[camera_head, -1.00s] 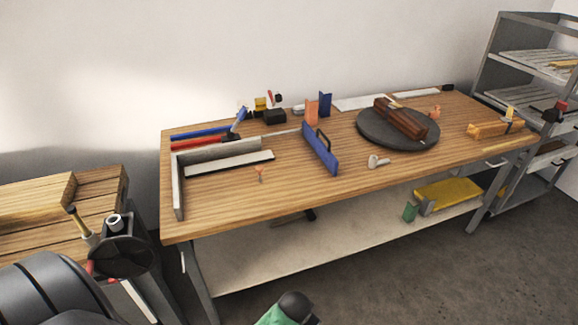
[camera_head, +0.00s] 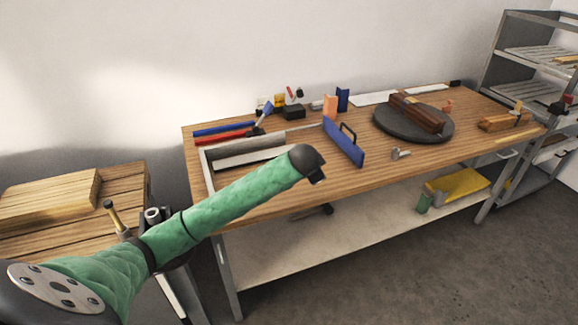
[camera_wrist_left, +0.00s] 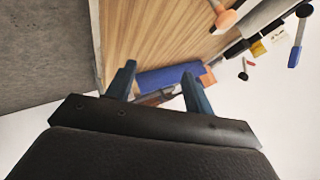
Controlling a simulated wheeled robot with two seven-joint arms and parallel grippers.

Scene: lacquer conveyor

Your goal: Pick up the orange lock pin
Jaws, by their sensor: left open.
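The orange lock pin (camera_wrist_left: 227,19) shows at the top of the left wrist view, lying or standing on the wooden bench; I cannot tell which. In the head view its earlier place is hidden behind my green left arm. My left gripper (camera_wrist_left: 158,73) is open and empty, its two fingers apart, with the pin beyond them and up to the right, not between them. In the head view the dark end of my left arm (camera_head: 309,163) hangs over the bench's front part. My right gripper is out of view.
The blue board with a black handle (camera_head: 343,143) stands right of my left arm's end. A grey L-shaped fence (camera_head: 240,147) lies behind the arm. A dark turntable (camera_head: 399,127) carries a brown block. Another small orange piece (camera_head: 448,106) stands beside it.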

